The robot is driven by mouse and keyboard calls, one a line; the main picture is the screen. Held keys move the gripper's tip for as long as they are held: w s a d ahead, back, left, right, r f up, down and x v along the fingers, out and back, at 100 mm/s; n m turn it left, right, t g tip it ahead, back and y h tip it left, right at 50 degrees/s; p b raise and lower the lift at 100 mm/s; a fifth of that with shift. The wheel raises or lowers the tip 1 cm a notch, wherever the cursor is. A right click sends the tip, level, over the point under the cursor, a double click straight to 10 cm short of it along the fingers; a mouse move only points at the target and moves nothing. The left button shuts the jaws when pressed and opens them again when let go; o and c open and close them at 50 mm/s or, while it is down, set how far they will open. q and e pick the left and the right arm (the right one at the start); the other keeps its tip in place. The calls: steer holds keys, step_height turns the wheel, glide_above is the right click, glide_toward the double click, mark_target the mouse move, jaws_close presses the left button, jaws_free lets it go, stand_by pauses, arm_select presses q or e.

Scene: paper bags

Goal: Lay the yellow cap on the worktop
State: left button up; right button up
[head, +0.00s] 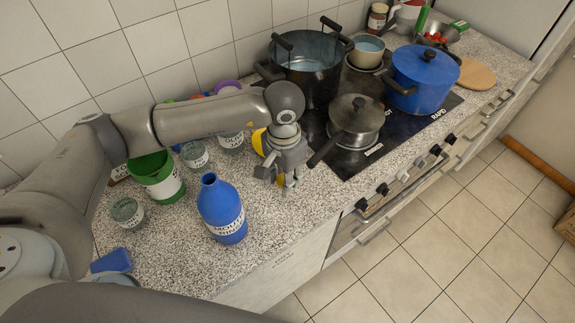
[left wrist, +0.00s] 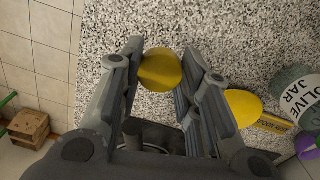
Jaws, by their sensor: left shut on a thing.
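The yellow cap (left wrist: 160,70) is a small rounded piece between the fingertips of my left gripper (left wrist: 157,75) in the left wrist view. In the head view my left gripper (head: 283,180) points down over the speckled worktop (head: 275,222), just left of the hob, and is shut on the cap. Only a bit of the cap (head: 282,182) shows between the fingers there. I cannot tell whether the cap touches the worktop. A second yellow rounded thing (left wrist: 243,107) lies to the right of the gripper in the left wrist view. My right gripper is not in view.
A blue bottle (head: 222,210) stands left of the gripper, with a green container (head: 158,180) and glass jars (head: 195,155) behind. A lidded pan (head: 354,121), a black pot (head: 306,72) and a blue pot (head: 421,80) occupy the hob.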

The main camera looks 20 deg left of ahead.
mark_target(284, 201)
arm_select(q)
steer(key=shift+s+f+b, duration=0.2)
steer(key=shift+s+f, duration=0.2)
steer(key=shift+f, duration=0.25)
steer(key=shift+s+f+b, duration=0.15)
steer(key=shift+s+f, duration=0.25)
steer(key=shift+f, duration=0.2)
steer(key=shift+w+f, duration=0.3)
steer(key=shift+f, duration=0.65)
steer(key=shift+w+f+b, duration=0.1)
steer(key=shift+f+b, duration=0.2)
steer(key=shift+f, duration=0.45)
steer(key=shift+f+b, duration=0.15)
steer(key=shift+b, duration=0.2)
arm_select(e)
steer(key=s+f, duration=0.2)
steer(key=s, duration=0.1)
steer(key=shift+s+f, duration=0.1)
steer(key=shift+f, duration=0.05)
arm_select(q)
steer(key=shift+f+b, duration=0.4)
steer(key=shift+b, duration=0.1)
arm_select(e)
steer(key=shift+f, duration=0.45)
arm_select(q)
steer(key=o, duration=1.2)
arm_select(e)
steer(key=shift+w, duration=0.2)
